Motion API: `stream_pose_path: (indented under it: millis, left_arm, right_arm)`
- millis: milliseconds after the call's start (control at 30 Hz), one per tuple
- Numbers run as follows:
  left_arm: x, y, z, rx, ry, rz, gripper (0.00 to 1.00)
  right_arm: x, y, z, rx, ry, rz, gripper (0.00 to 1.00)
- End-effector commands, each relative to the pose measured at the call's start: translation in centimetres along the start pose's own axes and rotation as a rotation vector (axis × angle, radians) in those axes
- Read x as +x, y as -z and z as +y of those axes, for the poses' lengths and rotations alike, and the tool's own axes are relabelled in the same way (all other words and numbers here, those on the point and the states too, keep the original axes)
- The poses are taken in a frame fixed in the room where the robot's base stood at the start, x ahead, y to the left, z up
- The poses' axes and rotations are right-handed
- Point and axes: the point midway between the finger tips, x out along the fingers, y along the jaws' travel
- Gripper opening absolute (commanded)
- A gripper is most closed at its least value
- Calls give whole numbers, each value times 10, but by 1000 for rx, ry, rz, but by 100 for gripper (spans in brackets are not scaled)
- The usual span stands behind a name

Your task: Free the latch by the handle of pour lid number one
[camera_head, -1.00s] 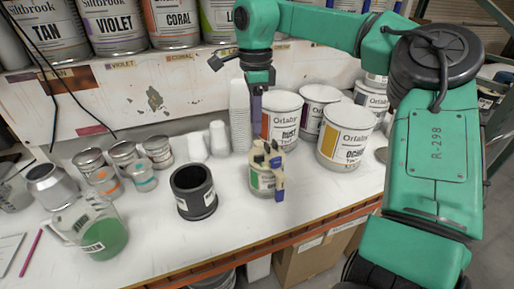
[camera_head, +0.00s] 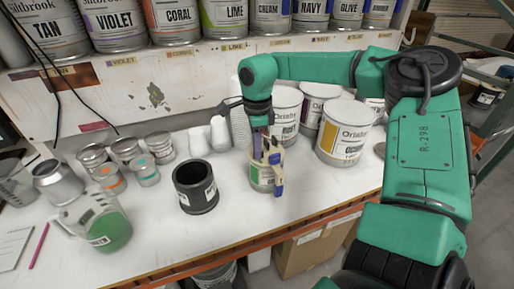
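A small can (camera_head: 262,178) with a green label stands on the white bench near its front edge. A beige pour lid (camera_head: 266,160) with blue parts sits on top of it. A blue piece (camera_head: 279,188) hangs down at the can's right side. My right gripper (camera_head: 264,148) points down from above, with its fingers at the top of the lid. The fingers overlap the lid's upper part, so I cannot tell whether they touch it or how far apart they are. My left gripper is not in view.
A black cup (camera_head: 195,187) stands left of the can. Large white Orlaby cans (camera_head: 344,132) and stacked white cups (camera_head: 240,128) stand close behind. A jug with green liquid (camera_head: 100,222) and small tins (camera_head: 126,150) are at left. The front bench edge is clear.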

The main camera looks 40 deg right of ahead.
Motion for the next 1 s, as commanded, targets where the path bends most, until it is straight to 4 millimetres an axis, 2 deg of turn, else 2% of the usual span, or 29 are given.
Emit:
stream_pose_path:
  millis: [233,467,500,533,567,867,1000]
  left_arm:
    - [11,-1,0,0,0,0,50]
    - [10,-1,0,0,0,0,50]
    - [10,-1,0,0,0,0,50]
    - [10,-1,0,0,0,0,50]
    - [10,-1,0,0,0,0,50]
    - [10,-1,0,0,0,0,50]
    - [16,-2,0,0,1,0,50]
  right_arm:
    - [1,0,0,-131,2,-2,0]
    - [-1,0,0,-134,1,-1,0]
    - [-1,0,0,-134,1,-1,26]
    - [-1,0,0,-134,1,-1,37]
    - [-1,0,0,-134,1,-1,41]
    - [-1,0,0,-134,1,-1,41]
    - [-16,0,-1,-133,6,0,41]
